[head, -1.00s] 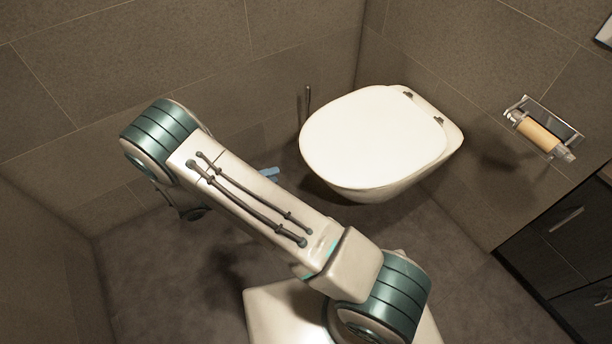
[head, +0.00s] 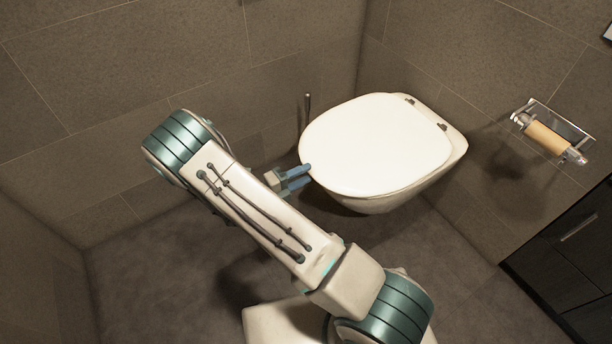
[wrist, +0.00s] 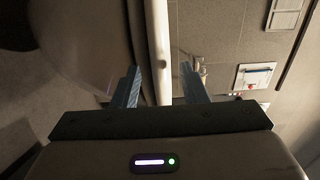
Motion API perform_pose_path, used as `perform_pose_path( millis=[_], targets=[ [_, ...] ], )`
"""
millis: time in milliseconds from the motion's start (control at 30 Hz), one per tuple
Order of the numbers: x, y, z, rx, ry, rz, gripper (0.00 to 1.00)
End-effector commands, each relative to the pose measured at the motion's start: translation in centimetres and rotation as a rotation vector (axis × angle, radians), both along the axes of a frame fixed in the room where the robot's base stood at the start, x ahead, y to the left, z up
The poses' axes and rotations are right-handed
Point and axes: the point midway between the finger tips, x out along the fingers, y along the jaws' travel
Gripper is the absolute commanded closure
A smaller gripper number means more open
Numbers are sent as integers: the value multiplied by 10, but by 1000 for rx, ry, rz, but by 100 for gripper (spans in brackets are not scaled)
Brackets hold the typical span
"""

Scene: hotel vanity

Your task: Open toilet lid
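The toilet lid (head: 375,145) is white and lies shut on the wall-hung toilet bowl (head: 375,204). My gripper (head: 305,174) is at the lid's front left edge, with its blue fingers pointing at the rim. In the wrist view my gripper (wrist: 160,82) is open. A white upright strip, the edge of the lid (wrist: 157,50), runs through the gap between the two fingers, with space visible on both sides. The darker bowl (wrist: 90,40) is left of that strip. I cannot tell whether either finger touches the lid.
A paper holder with a brown roll (head: 548,138) is on the right wall. A dark cabinet (head: 575,250) stands at the lower right. A thin dark handle (head: 308,103) stands behind the lid's left side. Tiled walls close in the corner; the floor (head: 150,260) at left is clear.

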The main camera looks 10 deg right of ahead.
Motion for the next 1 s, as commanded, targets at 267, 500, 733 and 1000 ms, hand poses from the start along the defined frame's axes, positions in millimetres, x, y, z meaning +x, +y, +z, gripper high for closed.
perform_pose_path(
  millis=[267, 500, 733, 1000],
  targets=[
    [4, -13, 0, 1, 0, 0, 61],
    [4, -13, 0, 1, 0, 0, 74],
    [4, -13, 0, 2, 0, -1, 100],
    [4, -8, 14, 21, 5, 9, 100]
  ],
)
